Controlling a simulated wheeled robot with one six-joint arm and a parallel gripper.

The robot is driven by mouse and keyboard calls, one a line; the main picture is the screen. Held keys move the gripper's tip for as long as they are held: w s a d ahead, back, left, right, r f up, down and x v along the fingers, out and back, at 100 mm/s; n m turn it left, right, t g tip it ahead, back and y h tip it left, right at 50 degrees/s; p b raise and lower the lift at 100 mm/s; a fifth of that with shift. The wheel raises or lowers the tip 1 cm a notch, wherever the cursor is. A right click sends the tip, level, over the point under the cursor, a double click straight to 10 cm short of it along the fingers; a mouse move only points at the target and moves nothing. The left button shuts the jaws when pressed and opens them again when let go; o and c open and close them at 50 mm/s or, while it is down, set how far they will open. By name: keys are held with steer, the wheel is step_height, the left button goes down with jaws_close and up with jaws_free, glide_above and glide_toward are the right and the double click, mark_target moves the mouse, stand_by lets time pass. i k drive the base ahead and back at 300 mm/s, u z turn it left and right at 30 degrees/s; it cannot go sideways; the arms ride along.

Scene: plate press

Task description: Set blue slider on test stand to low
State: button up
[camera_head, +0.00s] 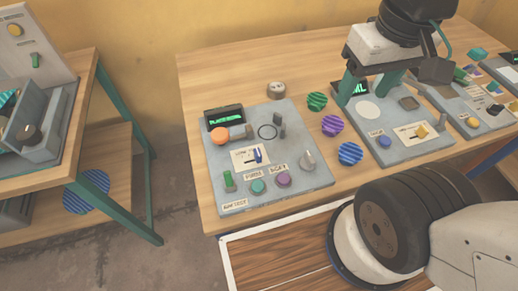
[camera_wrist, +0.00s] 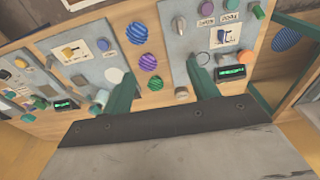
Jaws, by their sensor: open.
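The blue slider (camera_head: 257,155) stands on a white card on the grey panel (camera_head: 292,125) in the middle of the table; its exact setting is too small to read. The panel's front label is too small to read for certain. The slider also shows in the wrist view (camera_wrist: 221,35), near the top right. My gripper (camera_head: 368,88) is open with green fingers, above the neighbouring grey panel on the right, well away from the slider. In the wrist view my gripper (camera_wrist: 163,88) has nothing between its fingers.
The slider's panel also holds a green lever (camera_head: 229,181), a teal knob (camera_head: 258,187), a purple knob (camera_head: 283,179), a grey lever (camera_head: 307,160) and an orange-ended cylinder (camera_head: 220,135). Striped balls (camera_head: 332,125) lie between the panels. The right panel has a yellow slider (camera_head: 421,131).

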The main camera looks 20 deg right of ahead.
mark_target(258, 155)
steer(key=u, duration=0.45)
steer(key=k, duration=1.1)
steer(key=z, duration=0.4)
steer(key=i, duration=0.65)
